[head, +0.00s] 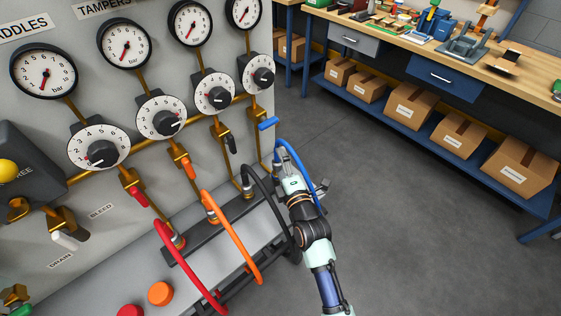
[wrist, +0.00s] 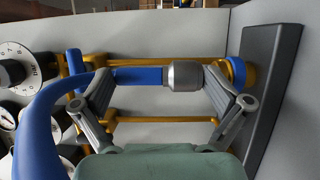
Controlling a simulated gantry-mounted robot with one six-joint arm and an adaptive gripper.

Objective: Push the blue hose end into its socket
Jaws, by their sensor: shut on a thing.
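The blue hose (wrist: 42,120) curves up the left of the wrist view into a straight blue sleeve with a silver nose, the hose end (wrist: 184,76). My gripper (wrist: 163,78) is shut on this hose end, with one finger on either side in the picture. The silver nose points right toward the socket (wrist: 236,70), a blue ring with brass on the dark block (wrist: 272,85). A small gap shows between nose and ring, partly behind the right finger. In the head view my gripper (head: 282,157) is beside the block's far end, with the blue hose (head: 297,163) arching over it; the socket is hidden.
Black (head: 262,182), orange (head: 232,235) and red (head: 183,268) hoses rise from the block (head: 230,215) left of my gripper. A blue valve lever (head: 268,124) is just above it. Gauges and dials cover the panel. The floor to the right is clear up to the workbench (head: 430,60).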

